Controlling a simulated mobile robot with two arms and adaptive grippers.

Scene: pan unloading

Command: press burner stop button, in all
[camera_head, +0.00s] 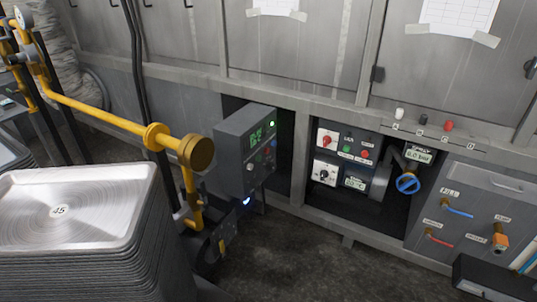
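A dark grey control box (247,150) with a lit green display stands at the middle, beside the yellow pipe. Its face carries small coloured buttons and a light knob, and a green lamp glows at its upper right. The labels are too small to read, so I cannot tell which one is the burner stop button.
A stack of metal trays (75,285) marked 45 fills the lower left. A yellow pipe (100,115) with a brass end crosses above it. A blue handwheel (408,184) and valve panel (460,215) are at right. Dark floor (300,260) is clear in the middle.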

